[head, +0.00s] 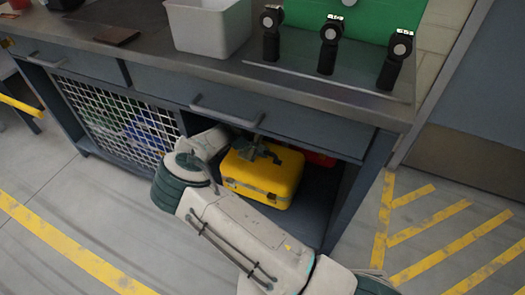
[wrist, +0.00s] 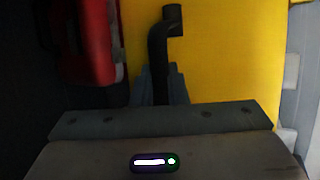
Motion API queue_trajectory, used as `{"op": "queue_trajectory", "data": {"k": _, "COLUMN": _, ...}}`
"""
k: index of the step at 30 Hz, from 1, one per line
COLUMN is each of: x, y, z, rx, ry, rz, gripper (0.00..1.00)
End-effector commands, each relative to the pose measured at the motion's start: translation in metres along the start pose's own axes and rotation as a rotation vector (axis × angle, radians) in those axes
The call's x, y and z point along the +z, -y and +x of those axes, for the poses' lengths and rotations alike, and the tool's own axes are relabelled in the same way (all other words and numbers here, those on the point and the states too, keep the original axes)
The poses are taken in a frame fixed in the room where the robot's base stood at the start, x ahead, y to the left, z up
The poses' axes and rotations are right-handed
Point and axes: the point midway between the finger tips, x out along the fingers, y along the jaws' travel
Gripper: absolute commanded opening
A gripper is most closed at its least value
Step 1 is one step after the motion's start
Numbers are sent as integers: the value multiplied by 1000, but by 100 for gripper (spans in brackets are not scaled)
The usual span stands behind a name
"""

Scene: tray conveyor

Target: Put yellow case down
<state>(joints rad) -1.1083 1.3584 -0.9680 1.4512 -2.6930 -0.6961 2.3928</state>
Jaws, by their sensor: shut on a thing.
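The yellow case (head: 262,180) is in the open lower bay of the grey workbench in the head view, on or just above the bay's shelf; I cannot tell which. It has a dark handle on top. My gripper (head: 258,151) is at the top of the case, shut on its handle. In the wrist view the yellow case (wrist: 228,50) fills the right side, and its black handle (wrist: 165,45) runs down to my gripper (wrist: 163,88).
A red object (head: 318,158) is right behind the yellow case; it also shows in the wrist view (wrist: 92,45). A wire-mesh door (head: 112,118) is left of the bay. A drawer handle (head: 225,112) juts above my arm. A grey bin (head: 208,28) stands on the workbench top (head: 150,52).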

Motion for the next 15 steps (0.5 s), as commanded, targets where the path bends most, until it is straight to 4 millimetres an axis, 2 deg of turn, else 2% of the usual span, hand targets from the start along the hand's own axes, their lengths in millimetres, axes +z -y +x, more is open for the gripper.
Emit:
{"op": "queue_trajectory", "data": {"k": 8, "x": 0, "y": -2, "z": -1, "rx": 4, "ry": -2, "rz": 1, "gripper": 0}}
{"op": "queue_trajectory", "data": {"k": 9, "x": 0, "y": 1, "z": 1, "rx": 0, "ry": 0, "rz": 0, "gripper": 19}}
{"op": "queue_trajectory", "data": {"k": 11, "x": 0, "y": 0, "z": 0, "rx": 0, "ry": 0, "rz": 0, "gripper": 35}}
{"op": "queue_trajectory", "data": {"k": 15, "x": 0, "y": 0, "z": 0, "rx": 0, "ry": 0, "rz": 0, "gripper": 35}}
